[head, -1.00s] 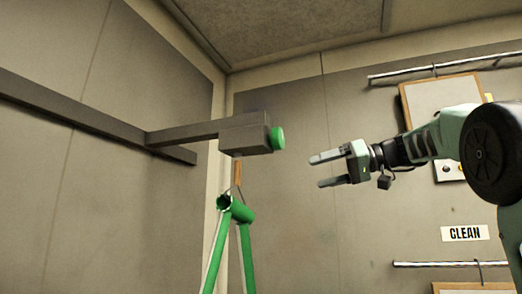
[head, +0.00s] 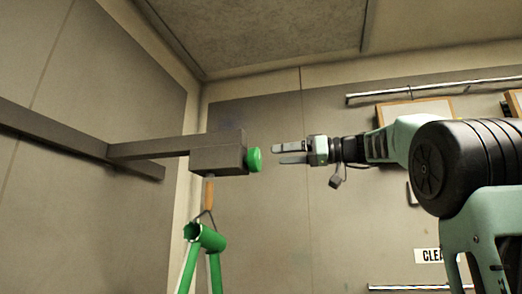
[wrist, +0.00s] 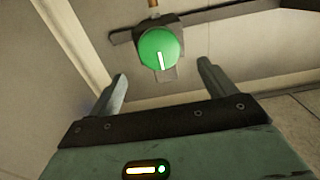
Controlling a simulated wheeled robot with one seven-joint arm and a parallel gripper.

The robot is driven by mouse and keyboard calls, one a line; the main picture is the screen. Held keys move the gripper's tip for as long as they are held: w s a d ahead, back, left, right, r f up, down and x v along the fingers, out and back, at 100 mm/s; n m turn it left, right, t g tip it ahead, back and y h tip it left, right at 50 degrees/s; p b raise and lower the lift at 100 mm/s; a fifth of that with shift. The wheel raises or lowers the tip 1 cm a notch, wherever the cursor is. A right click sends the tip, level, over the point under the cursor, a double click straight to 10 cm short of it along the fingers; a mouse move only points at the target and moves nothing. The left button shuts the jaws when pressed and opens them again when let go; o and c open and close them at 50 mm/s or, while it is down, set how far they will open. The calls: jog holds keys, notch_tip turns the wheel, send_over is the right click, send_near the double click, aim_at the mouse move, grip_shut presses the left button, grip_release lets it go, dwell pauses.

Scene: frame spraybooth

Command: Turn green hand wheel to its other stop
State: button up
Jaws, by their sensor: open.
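The green hand wheel (head: 254,160) is a small round knob on the right end of a grey box (head: 218,158) at the end of a wall arm. In the wrist view the wheel (wrist: 160,50) faces me, with a white mark pointing down, slightly right. My gripper (head: 291,153) is open and empty, a short gap to the right of the wheel and about level with it. In the wrist view its two fingers (wrist: 163,82) stand apart, with the wheel beyond and between them, not touched.
A green bicycle frame (head: 208,238) hangs from a hook below the grey box. The grey wall beam (head: 60,135) runs along the left wall. A rail (head: 420,92) and boards are on the back wall at right, with a sign (head: 428,255) below.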

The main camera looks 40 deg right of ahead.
aim_at(259, 157)
jog(key=p+x, duration=0.2)
jog(key=x, duration=0.3)
jog(key=shift+w+a+r, duration=0.15)
jog(key=shift+w+a, duration=0.1)
jog(key=shift+w, duration=0.05)
jog(key=shift+w+a+p, duration=0.3)
jog(key=shift+w+p, duration=0.05)
jog(key=shift+w, duration=0.1)
jog(key=c, duration=1)
